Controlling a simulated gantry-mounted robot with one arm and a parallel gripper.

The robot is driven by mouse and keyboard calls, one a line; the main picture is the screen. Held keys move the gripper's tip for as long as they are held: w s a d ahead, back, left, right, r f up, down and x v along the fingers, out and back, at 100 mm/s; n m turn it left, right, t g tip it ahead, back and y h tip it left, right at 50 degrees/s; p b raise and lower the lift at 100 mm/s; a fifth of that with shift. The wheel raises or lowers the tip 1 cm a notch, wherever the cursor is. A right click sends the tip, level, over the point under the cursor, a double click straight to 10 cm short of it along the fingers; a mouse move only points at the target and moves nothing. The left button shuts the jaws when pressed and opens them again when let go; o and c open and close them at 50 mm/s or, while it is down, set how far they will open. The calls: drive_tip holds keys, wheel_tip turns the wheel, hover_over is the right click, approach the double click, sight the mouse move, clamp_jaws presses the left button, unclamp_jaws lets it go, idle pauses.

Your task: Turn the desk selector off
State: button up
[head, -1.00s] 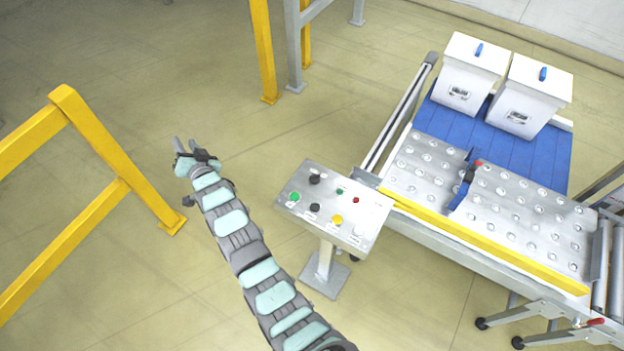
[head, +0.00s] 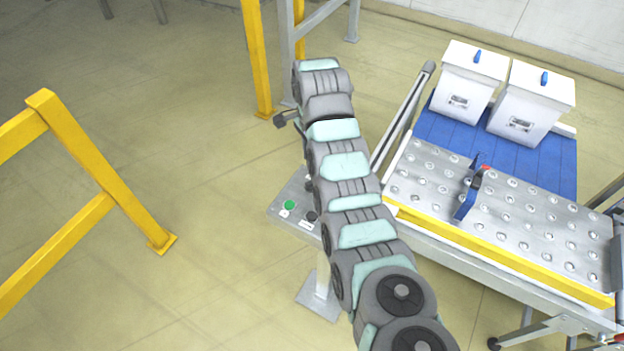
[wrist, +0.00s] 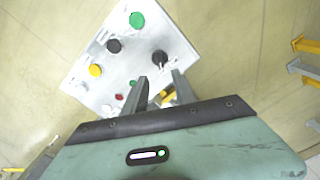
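The control desk (head: 275,210) is a grey panel on a post. In the head view my arm covers much of it; a green button (head: 289,205) and a black control (head: 312,217) show. In the wrist view the panel (wrist: 85,88) carries a black knob with a light mark (wrist: 159,58) and another black control (wrist: 114,46). I cannot read which one is labelled as the selector. My gripper (wrist: 159,77) is open and empty, its fingertips just short of the marked knob. Whether they touch it is unclear. The head view does not show the fingers clearly.
The panel also has a large green button (wrist: 137,19), a yellow button (wrist: 96,70) and a red one (wrist: 119,97). A yellow guard rail (head: 100,165) stands left. A ball-top conveyor table (head: 520,225) with two white boxes (head: 470,80) stands right.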

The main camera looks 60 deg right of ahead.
sight(311, 184)
wheel_tip(311, 184, down, 7)
drive_tip(key=shift+a+r, duration=0.1)
drive_tip(key=shift+a, duration=0.05)
drive_tip(key=shift+w+f, duration=0.1)
drive_tip(key=shift+f, duration=1.2)
drive_tip(key=shift+c, duration=0.2)
clamp_jaws()
